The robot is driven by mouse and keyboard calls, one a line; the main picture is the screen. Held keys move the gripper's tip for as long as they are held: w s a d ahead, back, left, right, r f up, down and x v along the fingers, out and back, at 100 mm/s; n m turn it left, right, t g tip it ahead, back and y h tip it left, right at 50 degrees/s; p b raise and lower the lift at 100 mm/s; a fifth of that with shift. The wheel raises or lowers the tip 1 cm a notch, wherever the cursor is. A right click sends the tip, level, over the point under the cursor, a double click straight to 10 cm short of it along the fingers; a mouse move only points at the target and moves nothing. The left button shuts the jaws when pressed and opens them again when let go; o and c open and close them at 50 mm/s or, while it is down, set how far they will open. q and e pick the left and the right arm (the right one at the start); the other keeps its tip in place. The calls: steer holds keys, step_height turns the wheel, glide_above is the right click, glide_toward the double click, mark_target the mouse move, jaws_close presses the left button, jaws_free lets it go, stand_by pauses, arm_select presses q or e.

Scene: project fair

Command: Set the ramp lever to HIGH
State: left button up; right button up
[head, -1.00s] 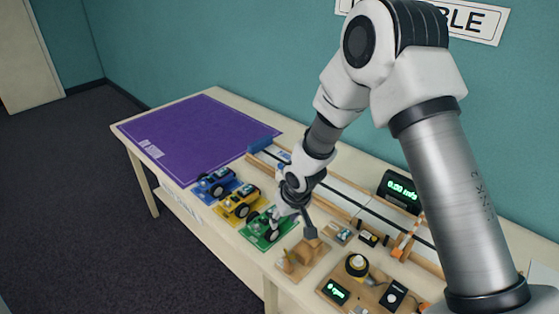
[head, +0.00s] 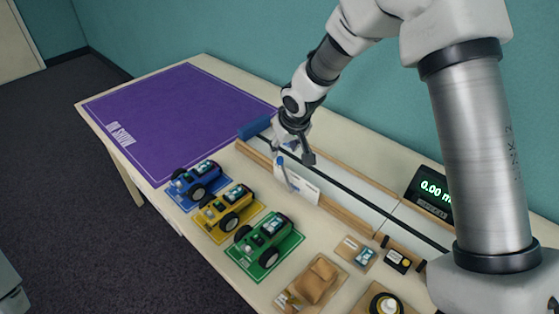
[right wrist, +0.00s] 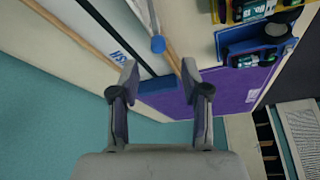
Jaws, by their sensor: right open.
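The ramp lever (head: 285,173) is a thin grey rod with a blue knob, standing by a white plate (head: 305,188) on the ramp's near wooden rail. The plate's marks are too small to read, so I cannot tell the lever's setting. In the right wrist view the blue knob (right wrist: 157,44) lies between and beyond the fingertips. My right gripper (head: 295,153) is open and empty, just above and beside the knob; I cannot tell whether it touches. The right wrist view also shows its two spread fingers (right wrist: 160,74). My left gripper is not in view.
The ramp track (head: 355,195) with a black stripe runs behind the lever, with a blue block (head: 255,127) at its far end. Blue (head: 196,180), yellow (head: 225,208) and green (head: 264,240) cars stand in front. A purple mat (head: 185,115) lies clear at left.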

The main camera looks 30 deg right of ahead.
mark_target(280, 159)
steer(key=x, duration=0.8)
steer(key=shift+w+d+f, duration=0.1)
steer(key=shift+w+d, duration=0.05)
steer(key=shift+d, duration=0.05)
jaws_close()
